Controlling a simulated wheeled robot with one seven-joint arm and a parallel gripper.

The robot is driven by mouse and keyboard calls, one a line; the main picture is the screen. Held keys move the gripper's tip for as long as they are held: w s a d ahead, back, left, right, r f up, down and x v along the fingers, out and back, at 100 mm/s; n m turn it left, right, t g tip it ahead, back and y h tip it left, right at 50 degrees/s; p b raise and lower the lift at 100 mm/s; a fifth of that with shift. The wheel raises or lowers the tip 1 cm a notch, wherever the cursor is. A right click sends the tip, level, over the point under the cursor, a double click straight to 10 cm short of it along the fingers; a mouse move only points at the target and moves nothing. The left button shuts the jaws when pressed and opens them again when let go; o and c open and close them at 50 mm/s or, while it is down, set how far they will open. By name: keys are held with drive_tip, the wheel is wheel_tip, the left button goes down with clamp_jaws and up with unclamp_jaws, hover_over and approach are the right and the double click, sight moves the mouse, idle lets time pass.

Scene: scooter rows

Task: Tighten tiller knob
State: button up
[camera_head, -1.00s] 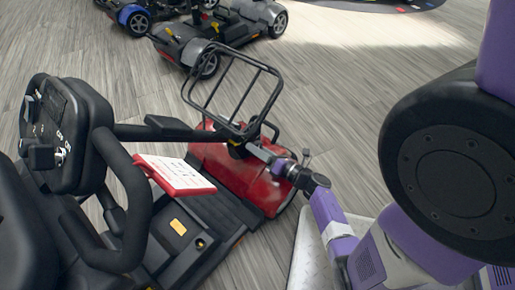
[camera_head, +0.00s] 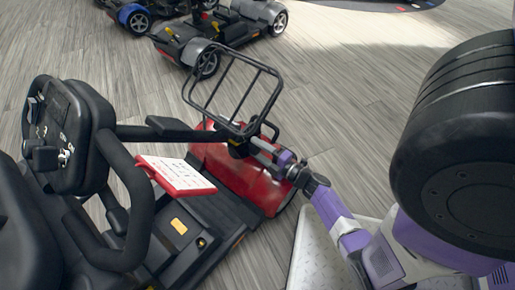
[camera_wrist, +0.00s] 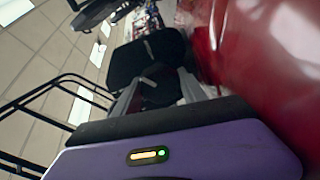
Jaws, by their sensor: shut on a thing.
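The scooter's red front shroud (camera_head: 240,180) lies below the black tiller, which runs from the control head (camera_head: 68,135) down to the tiller's base. A dark tiller knob (camera_head: 238,150) shows in part at that base, beside the shroud. My gripper (camera_head: 252,142) reaches it from the right and is shut on it. In the wrist view the gripper's fingers (camera_wrist: 128,98) point at a black rounded part (camera_wrist: 145,60), with the red shroud (camera_wrist: 265,60) close on the right. The fingers and the arm hide much of the knob.
A black wire basket frame (camera_head: 232,90) stands just above my gripper. A red-edged clipboard or sign (camera_head: 176,175) is on the scooter's left side. Other scooters (camera_head: 225,35) stand at the back. The floor at right of the basket is clear.

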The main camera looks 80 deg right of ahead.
drive_tip(key=shift+m, duration=0.6)
drive_tip(key=o, duration=1.4)
drive_tip(key=shift+c, duration=0.2)
drive_tip(key=shift+p+v, duration=0.9)
drive_tip(key=shift+v, duration=3.05)
